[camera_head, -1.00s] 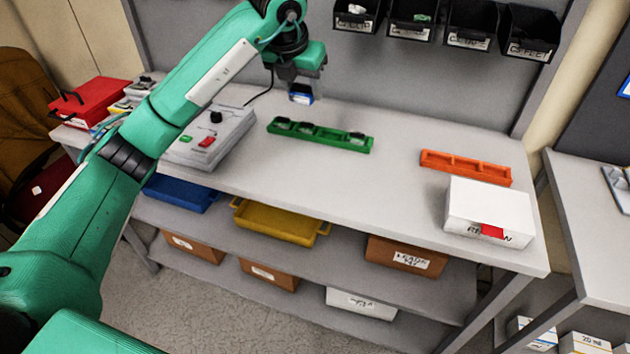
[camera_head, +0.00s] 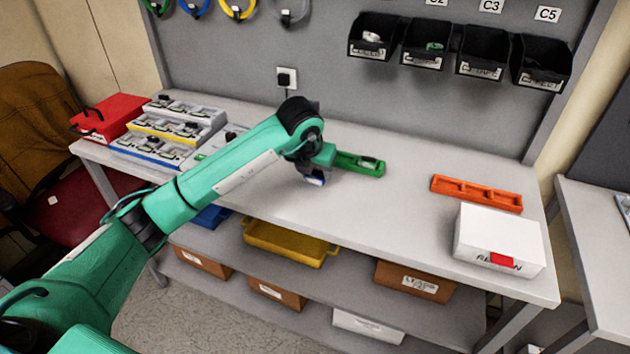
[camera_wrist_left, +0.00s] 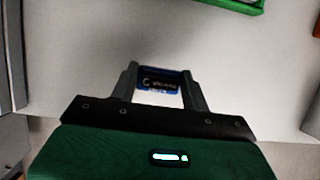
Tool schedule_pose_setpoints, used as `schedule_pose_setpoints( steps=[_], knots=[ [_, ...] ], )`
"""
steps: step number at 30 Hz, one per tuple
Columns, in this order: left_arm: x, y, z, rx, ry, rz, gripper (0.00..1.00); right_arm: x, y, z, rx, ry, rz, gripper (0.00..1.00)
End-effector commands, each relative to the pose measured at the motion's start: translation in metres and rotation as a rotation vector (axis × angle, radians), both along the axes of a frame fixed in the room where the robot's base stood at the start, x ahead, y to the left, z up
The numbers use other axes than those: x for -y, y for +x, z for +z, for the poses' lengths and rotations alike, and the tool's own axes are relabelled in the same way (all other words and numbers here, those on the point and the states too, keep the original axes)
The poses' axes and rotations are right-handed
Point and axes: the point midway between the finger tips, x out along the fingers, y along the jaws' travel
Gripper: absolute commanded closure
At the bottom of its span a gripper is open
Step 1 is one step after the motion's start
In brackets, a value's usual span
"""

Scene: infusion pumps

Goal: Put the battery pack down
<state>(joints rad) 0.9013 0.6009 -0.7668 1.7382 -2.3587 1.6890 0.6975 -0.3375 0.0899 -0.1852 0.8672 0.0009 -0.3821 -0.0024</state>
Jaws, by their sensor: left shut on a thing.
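My left gripper (camera_head: 316,174) is shut on the battery pack (camera_head: 314,181), a small block with blue and white showing. In the left wrist view the pack (camera_wrist_left: 158,86) sits between the two dark fingers of the gripper (camera_wrist_left: 160,76), with a dark label with pale print facing the camera. The pack is over the grey bench top (camera_head: 390,212), in front of the green tray (camera_head: 368,164). I cannot tell whether it touches the bench. My arm hides the left part of the green tray. My right gripper is not in view.
An orange tray (camera_head: 477,193) and a white box with a red tag (camera_head: 497,238) stand at the right. Chargers (camera_head: 165,128) and a red case (camera_head: 112,117) stand at the left. The bench between pack and white box is clear. Black bins (camera_head: 427,44) hang above.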

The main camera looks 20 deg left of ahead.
Motion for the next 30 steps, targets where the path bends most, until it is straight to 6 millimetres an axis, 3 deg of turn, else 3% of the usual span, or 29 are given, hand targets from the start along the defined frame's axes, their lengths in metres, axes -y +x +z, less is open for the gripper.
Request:
schedule_pose_setpoints(
  steps=[8,19,20,22,23,30],
  knots=[
    [0.000,-0.001,-0.037,-0.003,0.000,-0.001,0.78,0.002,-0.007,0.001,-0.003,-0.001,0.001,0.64],
    [0.000,0.000,-0.043,0.000,0.000,-0.001,0.78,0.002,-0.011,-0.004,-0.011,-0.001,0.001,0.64],
    [0.000,0.000,-0.042,0.000,0.000,-0.001,0.49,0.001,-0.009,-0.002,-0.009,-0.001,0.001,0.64],
    [0.000,0.000,-0.042,-0.001,0.000,-0.001,0.36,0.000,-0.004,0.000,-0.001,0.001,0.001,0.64],
    [0.000,0.000,-0.042,-0.001,0.000,-0.001,0.31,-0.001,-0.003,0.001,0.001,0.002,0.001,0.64],
    [0.000,0.000,-0.041,-0.001,0.000,-0.001,0.31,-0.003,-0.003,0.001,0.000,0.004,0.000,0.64]
  ],
)
